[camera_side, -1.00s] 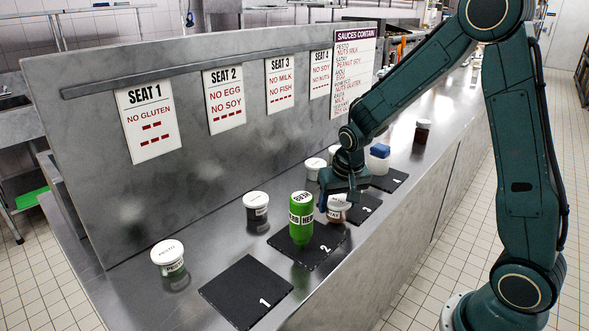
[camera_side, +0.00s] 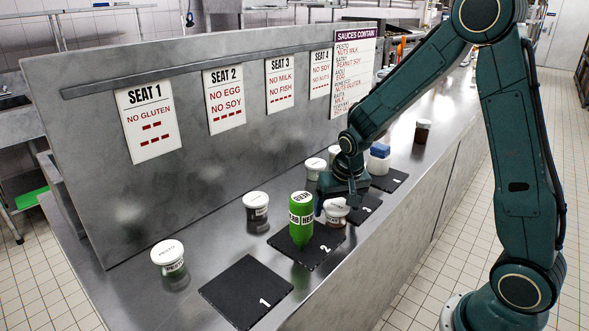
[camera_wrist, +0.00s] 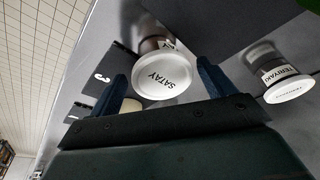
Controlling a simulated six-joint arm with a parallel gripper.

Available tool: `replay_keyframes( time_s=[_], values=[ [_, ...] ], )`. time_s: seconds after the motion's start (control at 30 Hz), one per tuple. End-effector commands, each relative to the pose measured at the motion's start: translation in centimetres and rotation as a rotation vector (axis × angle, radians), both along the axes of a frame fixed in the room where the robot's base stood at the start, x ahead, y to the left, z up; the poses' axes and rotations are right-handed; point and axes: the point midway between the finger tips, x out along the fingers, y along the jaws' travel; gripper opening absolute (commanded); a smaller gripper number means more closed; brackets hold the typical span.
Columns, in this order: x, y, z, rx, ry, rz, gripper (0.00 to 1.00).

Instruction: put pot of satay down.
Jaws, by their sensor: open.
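The satay pot (camera_wrist: 163,72), white-lidded with SATAY on it, shows lid-first in the wrist view. It also shows in the side view (camera_side: 336,211), low beside the green bottle. It appears upright at the edge of the black mat marked 3 (camera_side: 366,208); its base is partly hidden, so I cannot tell exactly how it sits. My gripper (camera_wrist: 164,84) is open, its two dark blue fingers on either side of the pot with gaps showing.
A green bottle (camera_side: 301,218) stands on mat 2 (camera_side: 316,258), close to the pot. A teriyaki pot (camera_wrist: 287,82) is at right in the wrist view. A blue-capped bottle (camera_side: 379,161) stands near mat 4 (camera_side: 390,180). Mat 1 (camera_side: 246,290) is empty. The panel (camera_side: 200,190) stands behind.

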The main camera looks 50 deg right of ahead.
Motion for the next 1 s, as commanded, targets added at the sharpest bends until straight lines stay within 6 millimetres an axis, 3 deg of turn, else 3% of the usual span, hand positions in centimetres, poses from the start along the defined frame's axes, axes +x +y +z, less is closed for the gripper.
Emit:
replay_keyframes(
  time_s=[0.47,1.0],
  values=[
    [-0.2,0.2,2.1,-0.001,-0.003,0.000,0.82],
    [-1.9,1.3,9.1,-0.001,-0.004,0.001,0.82]
  ],
)
